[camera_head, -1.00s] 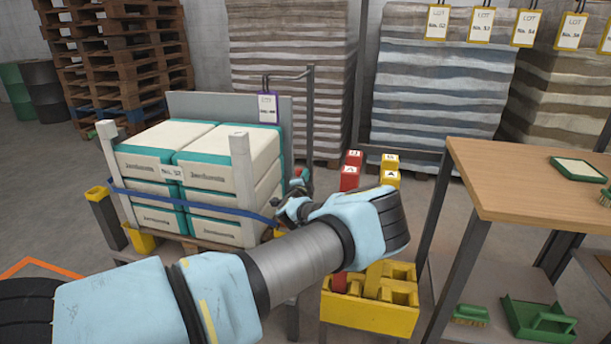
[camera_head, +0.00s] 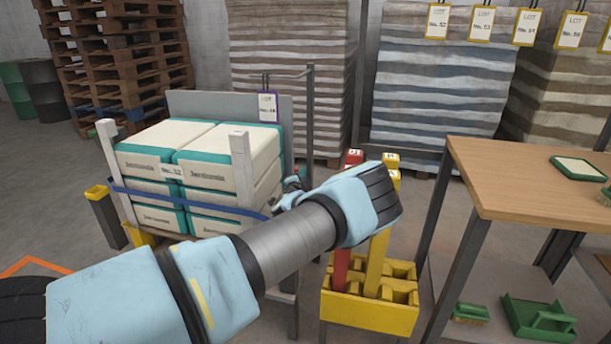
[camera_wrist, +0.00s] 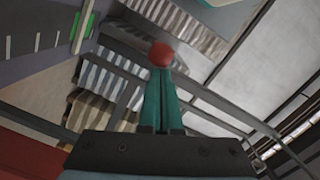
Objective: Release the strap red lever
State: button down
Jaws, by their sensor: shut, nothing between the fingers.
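A blue strap (camera_head: 150,195) runs around the stack of white and teal sacks (camera_head: 150,165) on the cart. In the wrist view the round red knob of the lever (camera_wrist: 160,54) shows right at the tips of my gripper (camera_wrist: 160,72). The green fingers are closed together with nothing between them. I cannot tell whether they touch the knob or only stand in front of it. In the head view my gripper (camera_head: 287,197) is at the right side of the sack stack, by the strap's end. My own wrist hides much of it, and the lever is not clear there.
A yellow crate (camera_head: 360,312) with red (camera_head: 342,265) and yellow (camera_head: 377,265) posts stands right of the cart, beneath my wrist. A wooden table (camera_head: 530,185) is at the right. A grey upright (camera_head: 310,130) and a white corner post (camera_head: 240,175) stand near my gripper.

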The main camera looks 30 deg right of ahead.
jog(key=w+a+n, duration=0.2)
jog(key=n, duration=0.1)
jog(key=shift+r, duration=0.1)
jog(key=shift+w+a+f+n+g+b, duration=0.2)
jog(key=shift+w+a+n+b, duration=0.3)
jog(key=shift+n, duration=0.35)
jog(key=shift+w+a+f+n+g+b, duration=0.2)
jog(key=shift+w+a+n+b, duration=0.25)
jog(key=shift+n, duration=0.4)
jog(key=shift+s, duration=0.1)
jog(key=shift+r, duration=0.15)
